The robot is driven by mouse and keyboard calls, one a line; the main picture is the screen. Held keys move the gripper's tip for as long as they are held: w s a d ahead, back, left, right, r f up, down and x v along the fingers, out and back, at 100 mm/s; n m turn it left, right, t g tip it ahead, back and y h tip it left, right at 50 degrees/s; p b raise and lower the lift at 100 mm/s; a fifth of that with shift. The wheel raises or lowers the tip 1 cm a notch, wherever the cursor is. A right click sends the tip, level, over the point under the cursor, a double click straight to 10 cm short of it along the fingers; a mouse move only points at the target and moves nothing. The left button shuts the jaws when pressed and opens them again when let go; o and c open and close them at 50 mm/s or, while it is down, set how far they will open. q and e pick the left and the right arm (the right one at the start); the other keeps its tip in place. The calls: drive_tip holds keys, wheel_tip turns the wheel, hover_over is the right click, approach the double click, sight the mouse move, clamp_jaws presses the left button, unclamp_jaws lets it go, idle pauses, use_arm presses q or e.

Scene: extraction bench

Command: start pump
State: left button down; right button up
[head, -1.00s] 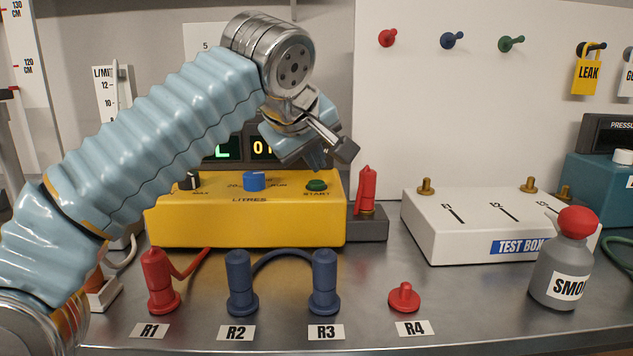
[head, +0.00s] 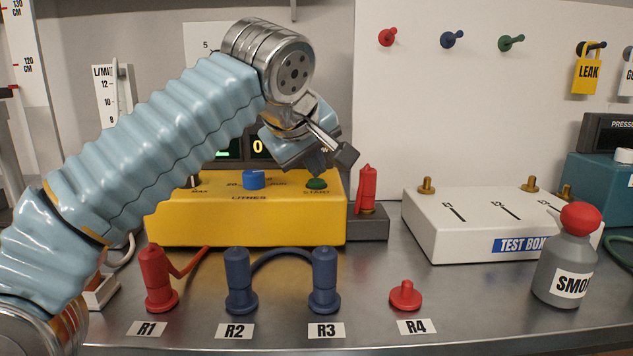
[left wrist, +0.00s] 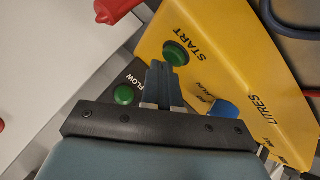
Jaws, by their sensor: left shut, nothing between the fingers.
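The yellow pump box (head: 240,222), lettered LITRES, stands at the back of the bench. Its green START button (head: 316,184) is on top at the right end; it also shows in the left wrist view (left wrist: 175,53). A blue knob (head: 254,180) sits left of it. My left gripper (head: 321,171) is shut and empty, its fingers pointing down just above the button. In the left wrist view the closed fingertips (left wrist: 160,68) appear just beside the button; I cannot tell whether they touch. My right gripper is not in view.
A dark FLOW panel has a green round part (left wrist: 123,95). A red plug (head: 366,190) stands beside the pump. A white test box (head: 450,235) and grey bottle (head: 560,268) are right.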

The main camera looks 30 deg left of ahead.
sight(314, 182)
use_arm(q)
drive_tip(key=shift+f, duration=0.25)
drive_tip(key=shift+r, duration=0.1)
idle(0.4)
drive_tip(key=shift+r+p, duration=0.6)
drive_tip(key=shift+r, duration=0.15)
wheel_tip(314, 182, up, 3)
drive_tip(key=p, duration=0.2)
drive_tip(key=shift+p, duration=0.3)
drive_tip(key=shift+r, duration=1)
